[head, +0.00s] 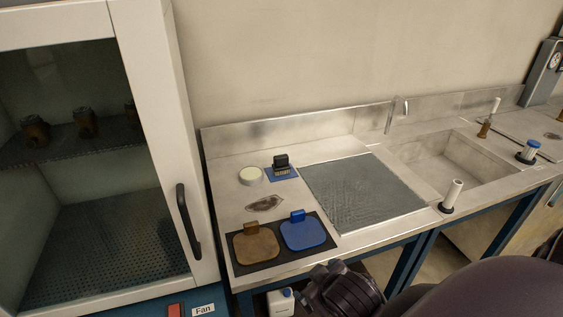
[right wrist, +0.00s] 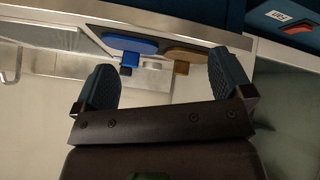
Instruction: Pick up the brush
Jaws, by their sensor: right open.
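No object is plainly recognisable as a brush. A brown pad (head: 256,247) and a blue pad (head: 304,235), each with an upright block handle, lie side by side on a dark mat (head: 283,265) at the bench's front left. In the right wrist view the blue pad (right wrist: 131,45) and brown pad (right wrist: 188,52) show beyond my right gripper (right wrist: 160,78). That gripper is open, with nothing between its fingers, and apart from both pads. My right arm shows at the bottom of the head view, by the bench's front edge. My left gripper is out of view.
A glass-fronted cabinet (head: 150,120) stands left of the bench. A round white-topped item (head: 250,175) and a small dark device (head: 281,162) sit behind the pads.

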